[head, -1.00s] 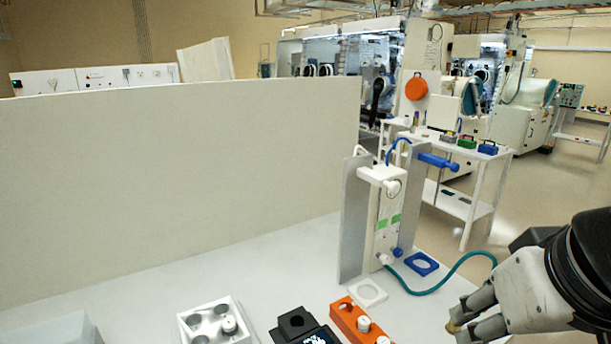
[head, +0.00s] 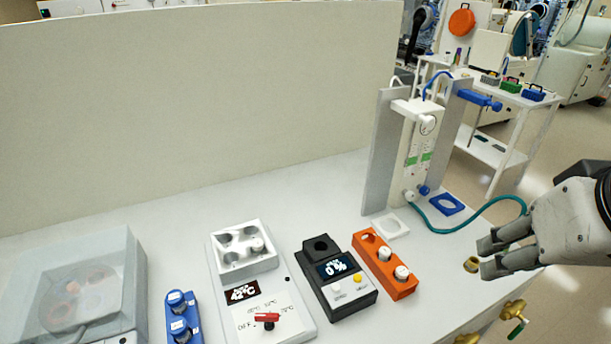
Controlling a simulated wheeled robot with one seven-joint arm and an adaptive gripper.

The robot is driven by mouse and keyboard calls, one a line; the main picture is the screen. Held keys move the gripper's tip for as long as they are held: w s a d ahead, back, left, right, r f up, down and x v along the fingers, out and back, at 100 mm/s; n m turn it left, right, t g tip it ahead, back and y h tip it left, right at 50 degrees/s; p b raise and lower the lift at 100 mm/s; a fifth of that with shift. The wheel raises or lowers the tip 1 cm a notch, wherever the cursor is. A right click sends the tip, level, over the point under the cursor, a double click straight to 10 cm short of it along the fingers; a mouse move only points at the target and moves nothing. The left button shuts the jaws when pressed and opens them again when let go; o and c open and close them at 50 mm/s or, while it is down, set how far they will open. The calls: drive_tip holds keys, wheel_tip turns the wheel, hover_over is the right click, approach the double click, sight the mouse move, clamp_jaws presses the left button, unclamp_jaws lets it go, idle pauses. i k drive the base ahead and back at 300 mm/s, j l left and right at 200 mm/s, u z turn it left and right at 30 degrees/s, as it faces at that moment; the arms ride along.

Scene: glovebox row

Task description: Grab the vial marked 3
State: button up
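Two white-capped vials, one nearer the back (head: 384,253) and one nearer the front (head: 401,272), stand in the orange rack (head: 404,289). One white-topped vial (head: 257,245) sits in the white heating block (head: 246,269). Some tops carry small marks, but I cannot read which is 3. My gripper (head: 486,257) is at the right, well apart from the orange rack, its fingers spread with nothing visible between them.
A black device reading 0 % (head: 335,268) stands left of the orange rack. A clear-lidded box (head: 75,290) is at far left. A column stand (head: 418,150) with a teal hose (head: 450,230) rises behind. A brass piece (head: 472,265) is beside my fingertips.

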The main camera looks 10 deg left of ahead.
sight(258, 247)
drive_tip(key=j+u, duration=0.15)
drive_tip(key=u, duration=0.85)
drive_tip(key=i+j+z, duration=0.25)
drive_tip(key=j+z, duration=0.2)
drive_tip(key=j, duration=0.15)
drive_tip(key=i, duration=0.15)
drive_tip(key=k, duration=0.6)
